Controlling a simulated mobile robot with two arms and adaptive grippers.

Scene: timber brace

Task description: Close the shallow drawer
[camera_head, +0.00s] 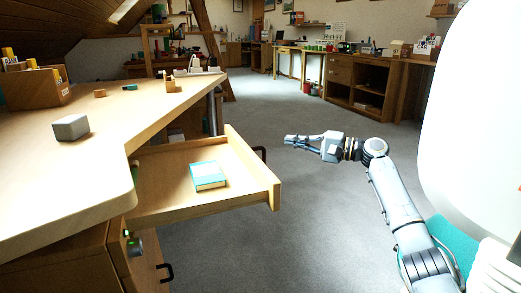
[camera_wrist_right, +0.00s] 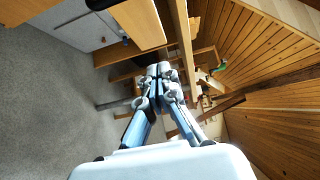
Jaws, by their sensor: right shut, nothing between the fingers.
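The shallow drawer (camera_head: 160,207) stands pulled out from under the wooden desk (camera_head: 55,190) in the head view. A teal book (camera_head: 208,176) lies flat inside it. A dark handle (camera_head: 260,153) shows at the drawer's front. My right gripper (camera_head: 288,140) is to the right of the drawer front, apart from it, with its fingers pointing left. Its fingers are shut and empty, and they also show in the right wrist view (camera_wrist_right: 159,72). My left gripper is not in view.
A grey block (camera_head: 71,127) and a wooden box of items (camera_head: 35,88) sit on the desk top. A lower drawer or cabinet with a dark handle (camera_head: 165,271) is below. Grey carpet (camera_head: 300,220) is clear around my right arm. Shelving (camera_head: 360,85) stands at the back.

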